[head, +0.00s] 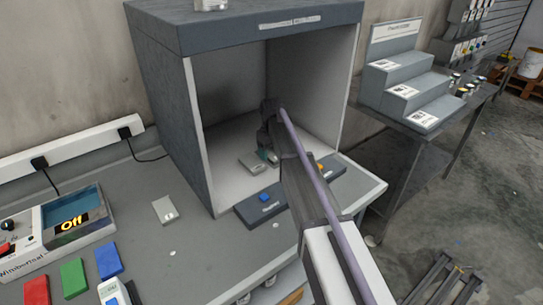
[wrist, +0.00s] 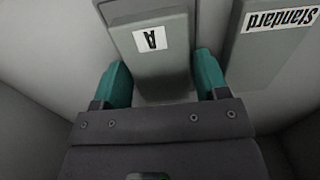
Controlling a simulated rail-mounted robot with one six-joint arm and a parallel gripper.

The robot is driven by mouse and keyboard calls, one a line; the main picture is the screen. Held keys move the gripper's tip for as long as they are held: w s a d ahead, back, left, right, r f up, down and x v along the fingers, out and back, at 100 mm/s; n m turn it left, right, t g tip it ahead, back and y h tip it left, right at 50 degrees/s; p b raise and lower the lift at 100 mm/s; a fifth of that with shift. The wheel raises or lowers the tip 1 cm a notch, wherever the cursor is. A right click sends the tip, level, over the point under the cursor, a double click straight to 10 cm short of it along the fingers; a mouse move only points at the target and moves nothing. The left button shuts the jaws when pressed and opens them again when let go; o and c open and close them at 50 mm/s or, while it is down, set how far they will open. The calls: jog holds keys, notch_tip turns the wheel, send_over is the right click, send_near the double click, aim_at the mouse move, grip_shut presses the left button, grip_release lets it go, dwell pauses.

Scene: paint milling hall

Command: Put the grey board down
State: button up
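The grey board with an "A" label (wrist: 165,62) lies between the two teal fingers of my gripper (wrist: 163,82) in the wrist view. The fingers sit against its two sides, so the gripper looks shut on it. In the head view my gripper (head: 269,154) is inside the open-fronted grey booth (head: 168,100), low over its pale floor. My arm and gripper mostly hide board A there. A second grey board labelled "Standard" (wrist: 268,42) lies close beside it in the wrist view; it seems to be the board (head: 250,162) left of the gripper. Any gap under board A is unclear.
A dark bar with a blue button (head: 264,198) lies along the booth's front edge. Booth walls stand close on both sides. A small pale plate (head: 163,209) and coloured blocks (head: 73,278) lie on the bench left. A stepped stand (head: 405,88) is at right.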

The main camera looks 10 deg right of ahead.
aim_at(271, 152)
jog(key=c, duration=0.6)
notch_tip(271, 152, up, 10)
jog(key=p, duration=1)
